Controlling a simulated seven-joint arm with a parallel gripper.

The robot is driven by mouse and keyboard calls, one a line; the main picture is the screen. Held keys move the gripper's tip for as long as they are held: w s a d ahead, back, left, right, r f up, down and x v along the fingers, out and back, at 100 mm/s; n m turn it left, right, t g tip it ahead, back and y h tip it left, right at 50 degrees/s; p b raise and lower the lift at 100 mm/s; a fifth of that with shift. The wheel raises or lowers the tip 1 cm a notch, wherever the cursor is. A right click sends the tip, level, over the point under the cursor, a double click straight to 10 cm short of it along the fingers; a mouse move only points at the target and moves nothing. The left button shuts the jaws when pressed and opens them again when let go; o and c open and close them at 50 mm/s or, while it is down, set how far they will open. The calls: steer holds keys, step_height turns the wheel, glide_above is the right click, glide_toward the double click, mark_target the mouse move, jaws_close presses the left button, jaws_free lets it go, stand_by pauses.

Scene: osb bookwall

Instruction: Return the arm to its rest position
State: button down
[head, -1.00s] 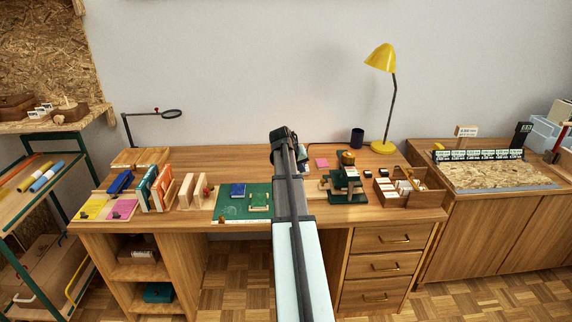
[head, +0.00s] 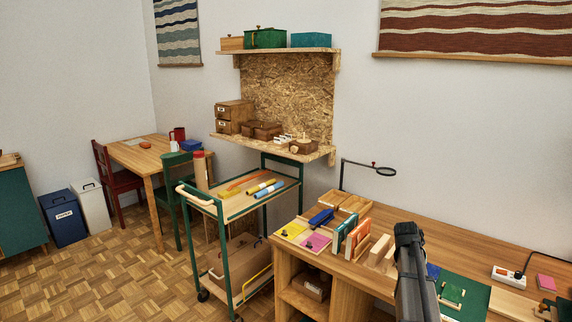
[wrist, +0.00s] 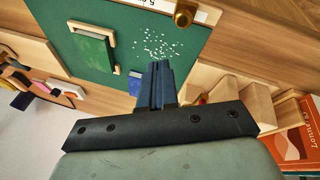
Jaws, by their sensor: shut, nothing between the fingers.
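My gripper (wrist: 157,68) is shut and empty in the wrist view, its dark fingers pressed together over the desk. The fingers hang above these things; the exact height cannot be told. In the head view my arm (head: 415,275) rises from the bottom edge at the right, in front of the desk (head: 455,225). It hides part of the green mat (head: 480,295), and its fingertips are not clear there.
Wooden blocks (head: 374,249) and upright books (head: 351,237) stand just left of my arm. A magnifier (head: 385,171) on a stand rises at the desk's back. A green trolley (head: 222,225) stands left of the desk. A wall shelf (head: 305,158) hangs behind it. Parquet floor (head: 130,270) lies open at left.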

steer(key=a+f+n+y, duration=0.1)
steer(key=a+f, duration=0.3)
steer(key=a, duration=0.3)
steer(key=a+f+n+g, duration=0.1)
steer(key=a+f, duration=0.2)
steer(key=a, duration=0.5)
steer(key=a+f+n+y, duration=0.1)
steer(key=a+f, duration=0.3)
steer(key=a, duration=0.3)
steer(key=s+a+f+n+g+y, duration=0.15)
steer(key=s+a+f, duration=0.25)
steer(key=s+f, duration=0.75)
steer(key=s+a+f+m+g, duration=0.15)
steer(key=s+a+f, duration=0.25)
steer(key=s+f, duration=0.75)
steer(key=s+a+f+g, duration=0.1)
steer(key=s+f, duration=0.3)
steer(key=s, duration=0.8)
steer(key=s+a+f+n+g, duration=0.1)
steer(key=s+a+f+g, duration=0.1)
steer(key=s, duration=1)
step_height(320, 180, down, 2)
steer(key=shift+s+f+n+g, duration=0.1)
steer(key=shift+s+n+g, duration=0.25)
steer(key=shift+g, duration=0.15)
